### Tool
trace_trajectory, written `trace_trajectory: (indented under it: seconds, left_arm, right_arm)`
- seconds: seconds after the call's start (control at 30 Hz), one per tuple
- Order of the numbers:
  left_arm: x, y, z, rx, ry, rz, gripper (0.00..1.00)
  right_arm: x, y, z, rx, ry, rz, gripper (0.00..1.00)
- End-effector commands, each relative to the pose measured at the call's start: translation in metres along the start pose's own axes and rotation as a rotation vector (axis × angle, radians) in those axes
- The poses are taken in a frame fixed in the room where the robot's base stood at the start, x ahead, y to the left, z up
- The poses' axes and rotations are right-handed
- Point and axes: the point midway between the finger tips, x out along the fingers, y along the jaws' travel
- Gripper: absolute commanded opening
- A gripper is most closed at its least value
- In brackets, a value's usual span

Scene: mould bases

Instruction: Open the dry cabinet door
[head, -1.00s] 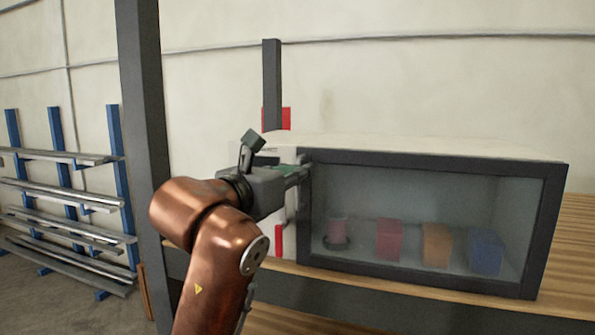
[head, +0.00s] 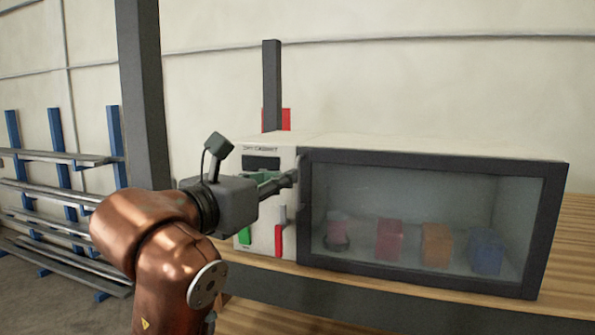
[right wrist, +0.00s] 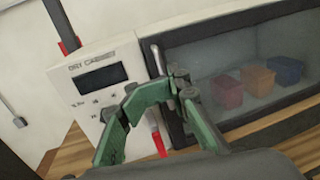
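The dry cabinet (head: 400,143) is a pale box with a dark-framed glass door (head: 430,162). The door frame looks closed. A slim grey handle (right wrist: 156,58) stands upright at the door's left side; its lower end shows in the head view (head: 282,215). My right gripper (head: 291,179) is in front of the cabinet's left part. In the right wrist view its green fingers (right wrist: 174,84) come together at the tips around the handle, partly hiding it. My left gripper is out of view.
The control panel (right wrist: 95,88) is left of the door. A dark post (head: 146,90) stands close left of the cabinet. The wooden table (head: 575,255) is bare at right.

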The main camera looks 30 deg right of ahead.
Motion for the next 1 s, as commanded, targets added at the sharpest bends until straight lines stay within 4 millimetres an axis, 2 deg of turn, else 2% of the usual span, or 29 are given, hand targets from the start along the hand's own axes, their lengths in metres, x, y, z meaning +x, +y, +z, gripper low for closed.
trace_trajectory:
  seconds: [0.4, 1.0]
  left_arm:
    - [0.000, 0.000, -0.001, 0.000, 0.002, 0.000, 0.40]
    - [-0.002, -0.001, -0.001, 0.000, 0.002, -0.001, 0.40]
  right_arm:
    - [-0.024, 0.000, 0.000, 0.000, 0.000, 0.000, 0.13]
    - [-0.026, 0.000, 0.000, 0.000, -0.001, -0.001, 0.13]
